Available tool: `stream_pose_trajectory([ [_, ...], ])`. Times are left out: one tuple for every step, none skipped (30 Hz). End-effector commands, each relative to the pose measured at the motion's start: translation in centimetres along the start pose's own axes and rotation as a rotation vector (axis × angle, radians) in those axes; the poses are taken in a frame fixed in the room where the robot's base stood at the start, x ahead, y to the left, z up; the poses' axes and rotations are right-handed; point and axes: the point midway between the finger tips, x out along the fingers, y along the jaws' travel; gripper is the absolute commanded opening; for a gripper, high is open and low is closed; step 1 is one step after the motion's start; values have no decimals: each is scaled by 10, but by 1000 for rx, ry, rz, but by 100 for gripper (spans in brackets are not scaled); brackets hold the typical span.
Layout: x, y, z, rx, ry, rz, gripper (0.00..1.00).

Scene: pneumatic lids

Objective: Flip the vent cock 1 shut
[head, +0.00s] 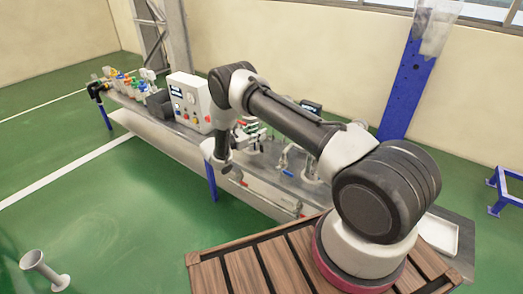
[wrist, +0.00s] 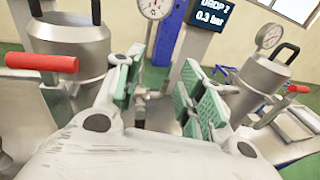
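In the wrist view my gripper (wrist: 163,98) has its two green-padded fingers apart, with a clear gap between them. Small pale fittings (wrist: 150,100) show beyond and between the fingers; I cannot tell whether one is vent cock 1. A red lever handle (wrist: 40,62) lies across the front of the left metal pot (wrist: 72,45). A second red handle (wrist: 297,88) is at the right pot (wrist: 262,85). No label marks which cock is number 1. In the head view my arm hangs down over the bench, and the fingers are too small to make out.
The long bench (head: 180,127) carries a white control box (head: 188,101) and coloured valves (head: 122,78). Green floor lies in front.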

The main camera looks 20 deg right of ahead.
Motion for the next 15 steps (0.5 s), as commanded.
stream_pose_trajectory([
  [-7, -3, -34, -49, -20, 49, 39],
  [-12, -4, -50, -72, -31, 78, 39],
  [-17, -5, -68, -98, -45, 112, 39],
  [-20, -7, -80, -115, -53, 133, 39],
  [-23, -9, -91, -129, -60, 152, 39],
  [-27, -10, -102, -145, -68, 175, 39],
  [-29, -12, -109, -153, -72, 187, 39],
  [-31, -13, -114, -160, -76, 198, 39],
  [-32, -13, -119, -167, -80, 209, 39],
  [-32, -14, -122, -171, -82, 213, 39],
  [-30, -14, -123, -173, -83, 216, 39],
  [-27, -13, -124, -174, -84, 218, 39],
  [-24, -12, -124, -174, -84, 218, 39],
  [-20, -12, -123, -174, -84, 217, 39],
  [-13, -11, -123, -174, -83, 216, 39],
])
